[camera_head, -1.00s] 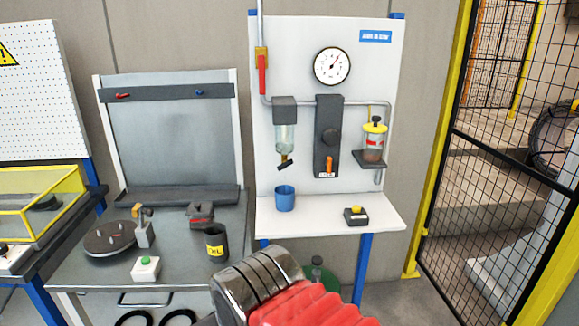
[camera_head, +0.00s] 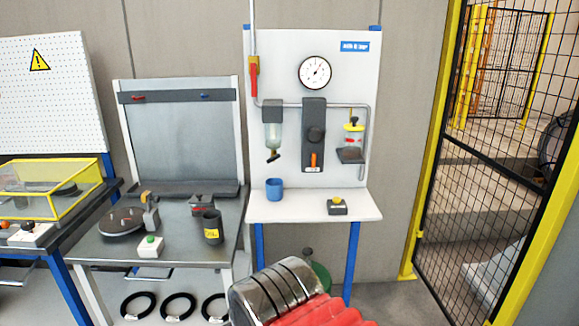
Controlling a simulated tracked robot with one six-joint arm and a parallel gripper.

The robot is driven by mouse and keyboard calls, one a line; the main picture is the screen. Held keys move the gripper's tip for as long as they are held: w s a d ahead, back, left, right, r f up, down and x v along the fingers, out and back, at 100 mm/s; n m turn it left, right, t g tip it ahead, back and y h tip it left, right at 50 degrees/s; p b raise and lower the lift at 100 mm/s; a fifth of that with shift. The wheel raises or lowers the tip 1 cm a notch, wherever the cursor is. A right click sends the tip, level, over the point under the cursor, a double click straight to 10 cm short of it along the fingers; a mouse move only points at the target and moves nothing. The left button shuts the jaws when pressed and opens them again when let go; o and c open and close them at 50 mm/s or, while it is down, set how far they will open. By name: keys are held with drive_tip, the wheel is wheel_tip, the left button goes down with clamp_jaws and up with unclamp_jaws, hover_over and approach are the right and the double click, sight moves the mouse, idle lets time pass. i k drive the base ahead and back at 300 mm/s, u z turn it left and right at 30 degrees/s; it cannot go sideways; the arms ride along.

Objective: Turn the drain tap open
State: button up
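The drain tap (camera_head: 273,156) is a small black tilted handle under the clear filter bowl (camera_head: 272,136) on the white panel. A brassy fitting joins it to the bowl. A blue cup (camera_head: 274,189) stands on the white shelf below the tap, apart from it. My arm shows at the bottom as a ribbed metal and red part. My gripper's fingers are not in view.
The panel also bears a gauge (camera_head: 314,73), a red-handled valve (camera_head: 253,80), a dark regulator (camera_head: 314,135) and an oiler (camera_head: 353,140). A yellow-button box (camera_head: 337,206) sits on the shelf (camera_head: 300,208). A grey bench (camera_head: 180,250) stands left, a mesh fence (camera_head: 480,170) right.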

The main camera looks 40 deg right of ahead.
sight(275, 157)
drive_tip(key=k, duration=0.1)
drive_tip(key=z, duration=0.3)
drive_tip(key=i, duration=1.05)
drive_tip(key=u, duration=0.3)
